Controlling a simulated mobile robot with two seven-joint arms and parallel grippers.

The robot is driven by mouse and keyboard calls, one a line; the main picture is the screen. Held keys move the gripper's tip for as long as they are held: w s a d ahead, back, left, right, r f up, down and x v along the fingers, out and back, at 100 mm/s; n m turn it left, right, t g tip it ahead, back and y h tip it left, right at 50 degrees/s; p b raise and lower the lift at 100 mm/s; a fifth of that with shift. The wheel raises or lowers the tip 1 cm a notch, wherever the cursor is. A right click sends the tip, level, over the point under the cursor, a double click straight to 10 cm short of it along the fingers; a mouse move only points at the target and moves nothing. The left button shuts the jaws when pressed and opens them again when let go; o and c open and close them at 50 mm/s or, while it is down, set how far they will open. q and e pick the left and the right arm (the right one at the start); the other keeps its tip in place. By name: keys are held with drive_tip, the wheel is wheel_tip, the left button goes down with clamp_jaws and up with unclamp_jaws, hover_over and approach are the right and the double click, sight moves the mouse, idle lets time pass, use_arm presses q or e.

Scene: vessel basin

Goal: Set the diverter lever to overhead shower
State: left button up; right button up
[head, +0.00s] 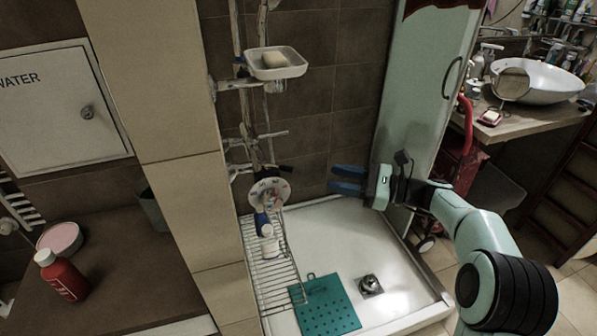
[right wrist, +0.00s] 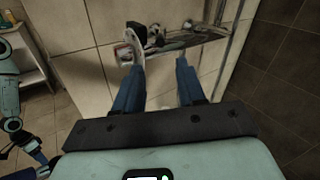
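The diverter is a round pale plate (head: 270,194) with coloured marks, on the shower pipework against the brown tiled wall in the head view. A pale plate with a grip-like part (right wrist: 125,55) shows beyond the left finger in the right wrist view; its lever setting is too small to read. My right gripper (head: 334,178) is right of the plate and apart from it. Its two blue fingers are spread with nothing between them, as the right wrist view (right wrist: 160,72) also shows. A blue finger of my left gripper (right wrist: 25,173) shows at the lower left there; its opening is unclear.
A wire rack (head: 262,290) with a white-and-blue bottle (head: 268,238) sits below the plate. A soap dish (head: 276,66) is above. A glass panel (head: 420,80) stands behind my right arm. The shower tray (head: 340,240) has a green mat (head: 325,306) and a drain.

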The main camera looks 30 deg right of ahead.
drive_tip(key=x, duration=1)
clamp_jaws()
